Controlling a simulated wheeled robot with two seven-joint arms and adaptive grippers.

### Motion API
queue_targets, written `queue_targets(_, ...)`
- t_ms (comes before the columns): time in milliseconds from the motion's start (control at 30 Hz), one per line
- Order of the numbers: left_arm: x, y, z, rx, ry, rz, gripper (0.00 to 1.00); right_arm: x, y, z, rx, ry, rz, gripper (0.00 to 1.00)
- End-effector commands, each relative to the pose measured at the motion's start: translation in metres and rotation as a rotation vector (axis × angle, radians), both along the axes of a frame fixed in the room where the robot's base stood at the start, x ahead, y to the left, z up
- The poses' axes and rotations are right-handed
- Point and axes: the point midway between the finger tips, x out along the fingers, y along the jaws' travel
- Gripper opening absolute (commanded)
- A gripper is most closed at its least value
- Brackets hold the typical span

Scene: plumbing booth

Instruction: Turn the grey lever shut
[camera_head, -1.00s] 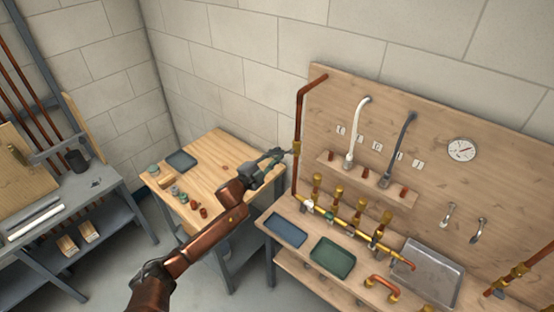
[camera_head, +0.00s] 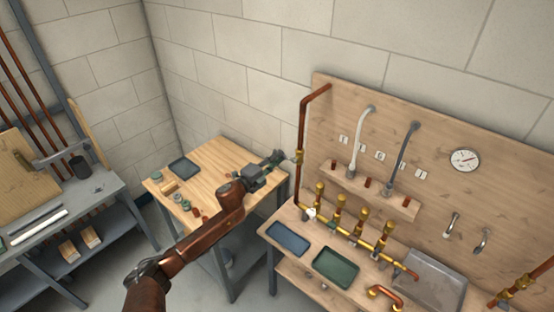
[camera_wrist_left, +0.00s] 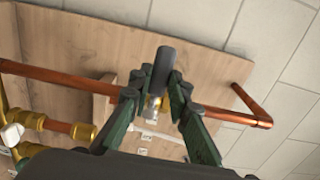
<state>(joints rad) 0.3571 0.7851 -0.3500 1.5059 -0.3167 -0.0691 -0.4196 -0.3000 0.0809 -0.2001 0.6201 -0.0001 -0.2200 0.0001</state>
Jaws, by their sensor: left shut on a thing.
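The grey lever (camera_wrist_left: 163,68) shows in the left wrist view as a dark grey handle standing up from a brass valve (camera_wrist_left: 152,106) on the copper pipe (camera_wrist_left: 70,84). My left gripper (camera_wrist_left: 156,88) has its green-grey fingers on both sides of the lever and is shut on it. In the head view my left gripper (camera_head: 277,158) is at the upright copper pipe (camera_head: 301,118), just left of its brass fitting (camera_head: 300,156). The lever is hard to tell from the fingers there. My right gripper is not in view.
Right of the gripper, a wooden backboard (camera_head: 440,130) carries spouts and a gauge (camera_head: 465,160). Below is a row of brass valves (camera_head: 341,202), with a blue tray (camera_head: 287,238) and a green tray (camera_head: 335,267). A wooden table (camera_head: 215,170) stands beneath my left arm.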

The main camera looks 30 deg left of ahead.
Motion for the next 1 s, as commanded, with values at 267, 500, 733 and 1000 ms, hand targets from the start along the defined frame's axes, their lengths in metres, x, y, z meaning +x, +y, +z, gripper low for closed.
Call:
queue_targets(267, 0.0, -0.001, 0.0, 0.006, -0.001, -0.001, 0.0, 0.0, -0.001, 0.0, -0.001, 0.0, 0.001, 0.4)
queue_targets(500, 0.0, 0.0, 0.0, 0.004, -0.001, -0.001, 0.31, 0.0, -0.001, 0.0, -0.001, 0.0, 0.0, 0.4)
queue_targets(733, 0.0, 0.0, 0.0, 0.003, -0.001, 0.0, 0.35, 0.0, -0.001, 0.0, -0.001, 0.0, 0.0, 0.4)
queue_targets(1000, -0.017, 0.004, -0.002, 0.002, 0.001, 0.0, 0.35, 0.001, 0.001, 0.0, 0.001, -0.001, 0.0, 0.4)
